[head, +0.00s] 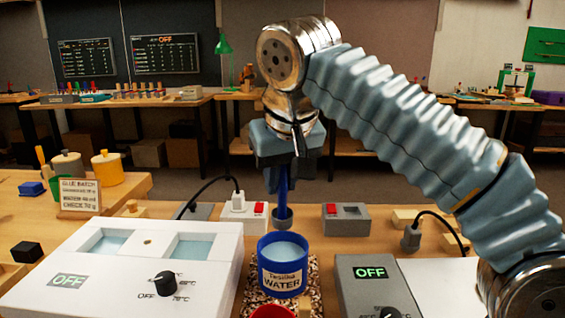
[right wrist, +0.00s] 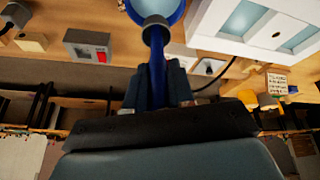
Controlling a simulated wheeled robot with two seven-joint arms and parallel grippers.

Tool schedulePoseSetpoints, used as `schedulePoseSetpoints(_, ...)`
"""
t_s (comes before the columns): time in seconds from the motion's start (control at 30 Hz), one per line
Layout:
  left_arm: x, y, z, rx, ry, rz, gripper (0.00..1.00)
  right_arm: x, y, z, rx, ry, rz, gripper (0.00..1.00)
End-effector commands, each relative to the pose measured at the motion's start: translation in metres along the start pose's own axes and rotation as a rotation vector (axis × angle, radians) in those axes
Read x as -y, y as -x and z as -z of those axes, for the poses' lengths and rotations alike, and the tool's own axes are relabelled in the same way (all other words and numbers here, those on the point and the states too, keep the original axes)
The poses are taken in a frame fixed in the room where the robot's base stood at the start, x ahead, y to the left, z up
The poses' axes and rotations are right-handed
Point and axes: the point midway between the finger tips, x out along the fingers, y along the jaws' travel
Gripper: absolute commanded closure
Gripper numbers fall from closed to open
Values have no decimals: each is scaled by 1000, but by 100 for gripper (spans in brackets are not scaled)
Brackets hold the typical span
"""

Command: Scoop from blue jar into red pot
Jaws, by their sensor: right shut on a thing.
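The blue jar (head: 283,282), labelled "WATER", stands upright on a speckled mat, with pale blue liquid inside. My right gripper (head: 285,168) is shut on the handle of a blue scoop (head: 283,186) with a grey cup, held upright, cup down. The cup is just above and behind the jar's far rim in the head view. In the right wrist view the scoop (right wrist: 154,32) overlaps the rim of the jar (right wrist: 180,12); the cup's contents are hidden. The red pot (head: 272,312) shows only its top at the bottom edge. My left gripper is out of view.
A white two-well unit (head: 130,270) reading OFF stands left of the jar. A grey box (head: 378,285) reading OFF stands to the right. Switch boxes (head: 345,216) and cables lie behind. A glue batch card (head: 79,196) and lidded pots (head: 107,168) stand at far left.

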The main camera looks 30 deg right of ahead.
Motion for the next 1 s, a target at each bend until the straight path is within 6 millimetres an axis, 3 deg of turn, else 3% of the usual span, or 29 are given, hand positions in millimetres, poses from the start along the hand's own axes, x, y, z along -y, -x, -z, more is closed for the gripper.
schedulePoseSetpoints(0.17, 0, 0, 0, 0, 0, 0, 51, 1, -23, -11, 2, -1, -1, 100)
schedulePoseSetpoints(0.3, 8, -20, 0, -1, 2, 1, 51, 2, -47, -22, 0, -2, 0, 100)
schedulePoseSetpoints(0.6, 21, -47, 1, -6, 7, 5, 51, 5, -80, -37, 1, -2, 0, 100)
schedulePoseSetpoints(1.0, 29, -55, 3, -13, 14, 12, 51, 6, -94, -44, 0, -1, 0, 100)
